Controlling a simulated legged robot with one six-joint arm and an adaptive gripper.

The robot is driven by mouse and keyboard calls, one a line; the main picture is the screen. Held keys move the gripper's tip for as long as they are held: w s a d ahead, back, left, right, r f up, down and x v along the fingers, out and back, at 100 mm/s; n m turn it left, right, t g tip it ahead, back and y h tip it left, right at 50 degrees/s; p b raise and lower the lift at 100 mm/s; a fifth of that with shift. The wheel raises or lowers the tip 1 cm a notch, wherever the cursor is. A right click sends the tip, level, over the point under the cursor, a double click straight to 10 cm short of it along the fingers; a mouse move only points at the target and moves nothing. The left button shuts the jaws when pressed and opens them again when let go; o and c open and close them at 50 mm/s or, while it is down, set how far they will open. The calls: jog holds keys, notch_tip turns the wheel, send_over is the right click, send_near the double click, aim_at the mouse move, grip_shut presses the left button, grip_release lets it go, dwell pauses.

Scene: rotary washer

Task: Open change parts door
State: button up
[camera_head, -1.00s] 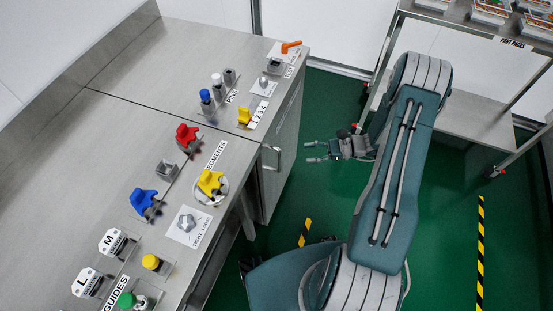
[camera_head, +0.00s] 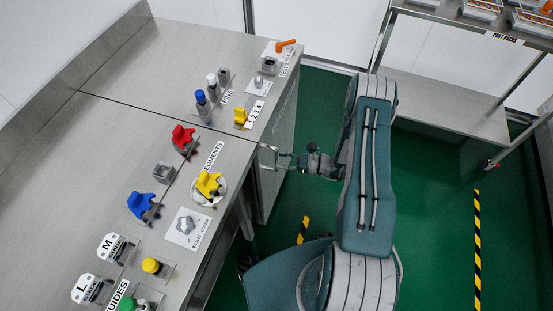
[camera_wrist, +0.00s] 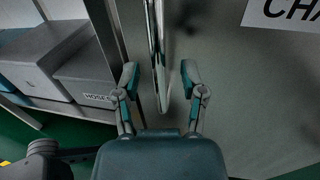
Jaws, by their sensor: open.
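The change parts door (camera_head: 272,172) is a grey metal panel on the side of the steel counter, and it looks shut. It also fills the right of the wrist view (camera_wrist: 250,100), with part of a "CHA..." label. Its metal bar handle (camera_head: 268,156) stands out from the panel; in the wrist view the handle (camera_wrist: 158,60) runs down between my fingers. My gripper (camera_head: 289,160) is open at the handle, also seen in the wrist view (camera_wrist: 160,80), one finger on each side. I cannot tell whether either finger touches it.
The counter top (camera_head: 120,120) holds several coloured parts on labelled mounts. A steel shelf unit (camera_head: 440,105) stands at the back right. In the wrist view, grey bins (camera_wrist: 85,80), one labelled "HOSES", sit left of the door. Green floor (camera_head: 430,220) is clear.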

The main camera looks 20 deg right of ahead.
jog(key=shift+x, duration=0.85)
grip_shut()
jog(key=shift+d, duration=0.1)
